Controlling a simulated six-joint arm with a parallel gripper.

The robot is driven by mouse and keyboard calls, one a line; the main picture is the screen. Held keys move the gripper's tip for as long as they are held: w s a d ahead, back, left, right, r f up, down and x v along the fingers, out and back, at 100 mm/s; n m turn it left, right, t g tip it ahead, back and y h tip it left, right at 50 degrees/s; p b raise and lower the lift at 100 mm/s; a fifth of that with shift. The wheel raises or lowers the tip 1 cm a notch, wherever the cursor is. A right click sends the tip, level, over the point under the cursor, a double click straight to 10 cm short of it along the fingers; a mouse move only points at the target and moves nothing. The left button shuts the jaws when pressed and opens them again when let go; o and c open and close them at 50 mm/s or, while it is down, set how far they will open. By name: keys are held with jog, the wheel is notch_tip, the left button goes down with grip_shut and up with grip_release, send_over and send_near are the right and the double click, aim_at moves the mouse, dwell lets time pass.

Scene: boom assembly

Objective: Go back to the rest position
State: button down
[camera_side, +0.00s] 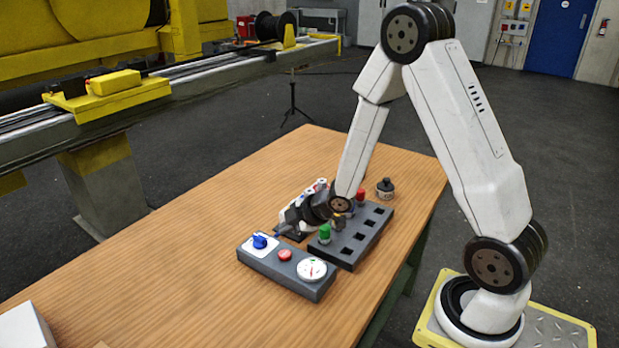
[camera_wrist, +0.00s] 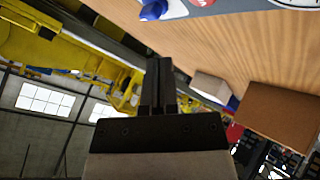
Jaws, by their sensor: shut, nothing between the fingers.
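My gripper (camera_side: 279,234) is low over the table, just above and behind the blue knob (camera_side: 260,241) of the grey control box; the side view cannot show whether they touch. In the wrist view my gripper (camera_wrist: 160,75) has its dark fingers together with nothing between them. The blue knob also shows at the top of the wrist view (camera_wrist: 152,10), apart from the fingers there. The control box (camera_side: 277,282) also carries a red button (camera_side: 285,255) and a white round gauge (camera_side: 311,269).
A dark slotted rack (camera_side: 345,254) with a green-capped piece (camera_side: 325,232) and a red-capped piece (camera_side: 360,195) stands beside the box. A black bottle (camera_side: 385,188) is behind it. White items are partly hidden behind my wrist. The wooden table (camera_side: 170,275) is mostly clear at left.

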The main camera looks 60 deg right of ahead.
dwell(0.6)
jog(key=shift+s+a+r+m+h, duration=0.1)
jog(key=shift+s+r+m+h, duration=0.3)
jog(key=shift+m, duration=0.2)
jog(key=s+a+r+m+g, duration=0.2)
jog(key=s+m+g, duration=0.1)
jog(key=s+m, duration=0.2)
jog(key=s+a+r+m+g+h, duration=0.1)
jog(key=s+a+r+m+g, duration=0.2)
jog(key=s+m, duration=0.2)
jog(key=shift+s+a+r, duration=0.35)
jog(key=shift+s, duration=1.45)
